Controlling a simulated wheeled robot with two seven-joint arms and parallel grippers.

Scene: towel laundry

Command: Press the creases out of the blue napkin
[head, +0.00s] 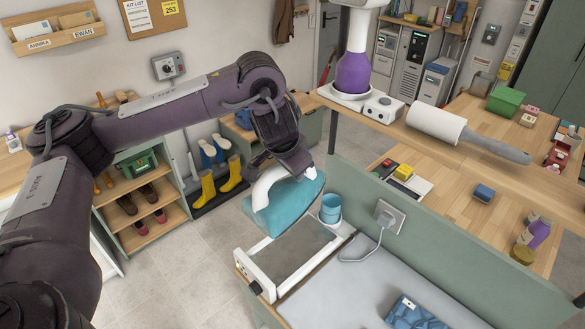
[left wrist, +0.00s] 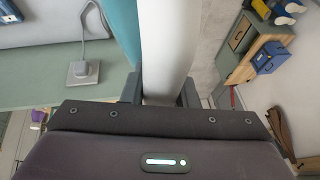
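The blue napkin (head: 415,314) is a patterned blue cloth on the pale grey board (head: 350,290), cut off by the bottom edge of the head view. A teal iron (head: 287,207) with a white handle is held tilted above the far-left end of the board. My left gripper (head: 293,170) is shut on its handle, which also shows between the fingers in the left wrist view (left wrist: 166,50). The iron's underside is hidden. A white-framed stand with a grey plate (head: 300,250) lies just below the iron. My right gripper is not in view.
A blue cup (head: 331,208) stands close to the right of the iron. A green panel (head: 440,235) borders the board's far side, with a socket and plugged-in cord (head: 386,218). A shoe rack (head: 140,205) and yellow boots (head: 220,180) stand on the left.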

